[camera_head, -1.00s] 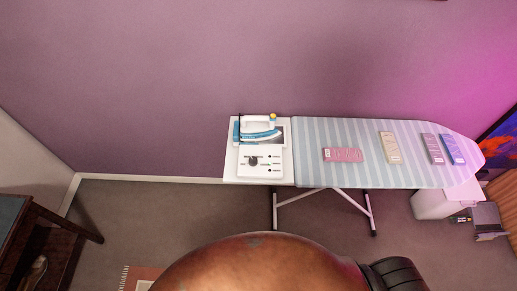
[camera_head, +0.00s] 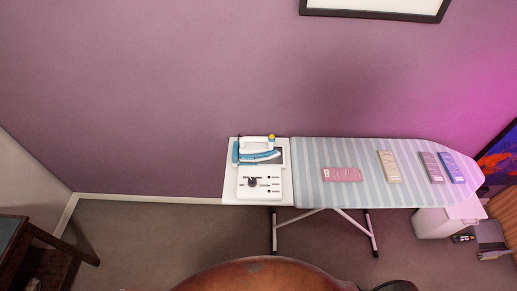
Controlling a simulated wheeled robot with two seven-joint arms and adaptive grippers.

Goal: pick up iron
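The iron (camera_head: 258,149) is white and blue with a small yellow part. It lies on the rest plate of a white station with a dial (camera_head: 261,184), at the left end of the ironing board (camera_head: 310,160). The board has a pale striped cover and stands against the wall. Neither of my grippers shows in the head view.
A round brown leather-like top (camera_head: 262,275) stands in front of the board. A dark wooden piece of furniture (camera_head: 45,250) is at left. Carpet between is clear.

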